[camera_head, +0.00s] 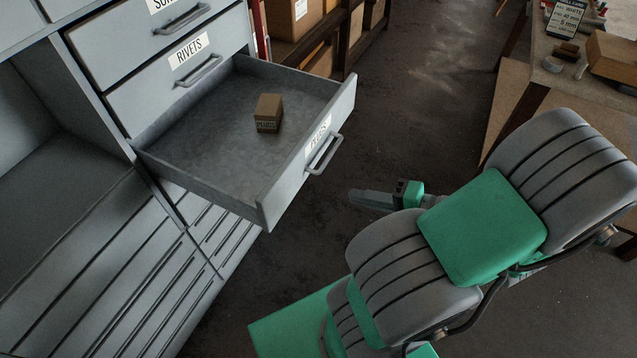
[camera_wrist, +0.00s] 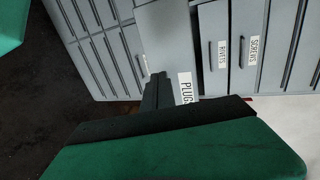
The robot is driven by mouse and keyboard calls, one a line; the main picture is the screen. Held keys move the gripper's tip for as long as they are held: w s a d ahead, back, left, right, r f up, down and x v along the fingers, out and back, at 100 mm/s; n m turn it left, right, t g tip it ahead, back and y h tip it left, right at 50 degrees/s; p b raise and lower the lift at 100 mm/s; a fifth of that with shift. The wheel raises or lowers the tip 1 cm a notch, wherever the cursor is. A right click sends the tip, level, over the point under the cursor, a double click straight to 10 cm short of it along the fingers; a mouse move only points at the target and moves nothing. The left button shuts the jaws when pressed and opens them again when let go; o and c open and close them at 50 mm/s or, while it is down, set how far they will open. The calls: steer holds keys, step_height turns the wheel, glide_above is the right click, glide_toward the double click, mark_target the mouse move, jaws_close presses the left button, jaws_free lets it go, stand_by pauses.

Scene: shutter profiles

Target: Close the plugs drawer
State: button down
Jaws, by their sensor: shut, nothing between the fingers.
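The grey plugs drawer (camera_head: 297,190) is pulled well out of the cabinet in the head view. Its front carries a PLUGS label (camera_head: 318,133) and a bar handle (camera_head: 325,154). A small brown box (camera_head: 268,113) sits inside it. My gripper (camera_head: 352,198) is shut and empty, to the right of and below the drawer front, with a gap showing between them in the head view. In the wrist view, my dark fingers (camera_wrist: 155,88) appear just beside the PLUGS label (camera_wrist: 186,88); whether they touch the drawer cannot be told. The handle is not clear there.
The rivets drawer (camera_head: 150,85) above is shut, as is the one over it. Shelves with cardboard boxes (camera_head: 297,15) stand behind. A workbench (camera_head: 560,80) with small items is at the upper right. Dark floor (camera_head: 420,90) is clear between them.

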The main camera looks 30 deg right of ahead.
mark_target(296, 180)
steer(key=x, duration=0.9)
steer(key=r+p+x, duration=0.1)
steer(key=x, duration=0.3)
steer(key=shift+w+a+f, duration=0.1)
steer(key=shift+w+f, duration=0.05)
steer(key=shift+w, duration=0.35)
